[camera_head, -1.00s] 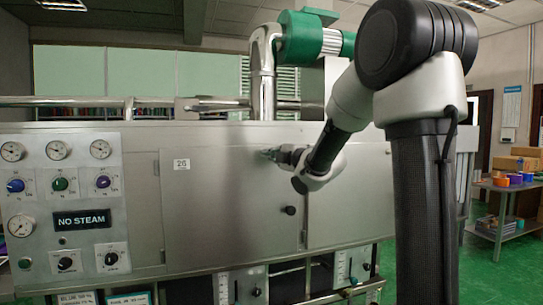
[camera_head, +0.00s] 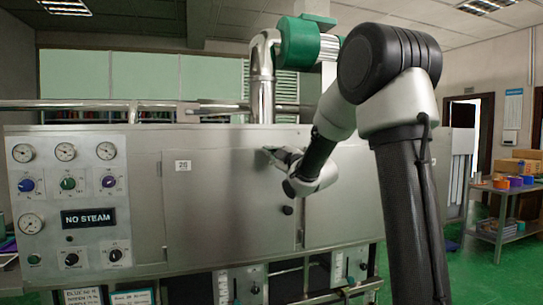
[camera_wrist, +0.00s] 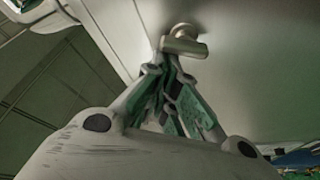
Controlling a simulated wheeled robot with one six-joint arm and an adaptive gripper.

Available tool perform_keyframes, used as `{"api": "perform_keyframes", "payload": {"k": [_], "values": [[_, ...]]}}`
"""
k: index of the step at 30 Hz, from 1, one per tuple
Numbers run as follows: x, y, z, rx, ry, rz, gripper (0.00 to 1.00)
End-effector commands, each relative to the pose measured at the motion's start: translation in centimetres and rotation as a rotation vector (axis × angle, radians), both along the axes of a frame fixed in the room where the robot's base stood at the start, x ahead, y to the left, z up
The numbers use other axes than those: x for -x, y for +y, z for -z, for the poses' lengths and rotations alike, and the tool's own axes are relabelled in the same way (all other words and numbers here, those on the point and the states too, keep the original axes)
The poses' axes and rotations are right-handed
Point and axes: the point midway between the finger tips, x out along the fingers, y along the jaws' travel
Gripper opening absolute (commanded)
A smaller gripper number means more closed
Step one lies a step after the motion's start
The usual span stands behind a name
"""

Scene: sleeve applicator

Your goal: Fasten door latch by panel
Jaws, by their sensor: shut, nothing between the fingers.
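The door panel (camera_head: 215,225) labelled 26 sits in the steel machine front and looks flush with it. A metal latch handle with a short crossbar on a round stem (camera_wrist: 184,44) stands out from the panel in the wrist view. My gripper (camera_wrist: 168,75) is shut and empty, with its fingertips just below the crossbar in the picture; I cannot tell whether they touch it. In the head view my gripper (camera_head: 268,153) is at the door's upper right, and the handle cannot be made out there. A black knob (camera_head: 287,210) sits lower on the door's right side.
A control board with gauges and knobs (camera_head: 68,200) is left of the door. Pipes (camera_head: 150,107) run along the machine's top. A side table (camera_head: 497,228) with coloured items stands at the right. Green floor (camera_head: 475,275) shows free there.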

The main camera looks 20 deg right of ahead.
Motion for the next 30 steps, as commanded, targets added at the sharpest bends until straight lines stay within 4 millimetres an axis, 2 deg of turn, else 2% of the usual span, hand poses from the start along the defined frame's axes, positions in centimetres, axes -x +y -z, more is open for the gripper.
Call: {"api": "perform_keyframes", "payload": {"k": [21, 30], "values": [[0.0, -2.0, -0.4, -0.674, -0.044, 0.0, 0.0], [0.1, -2.6, -0.3, -0.901, -0.061, 0.0, 0.0]]}}
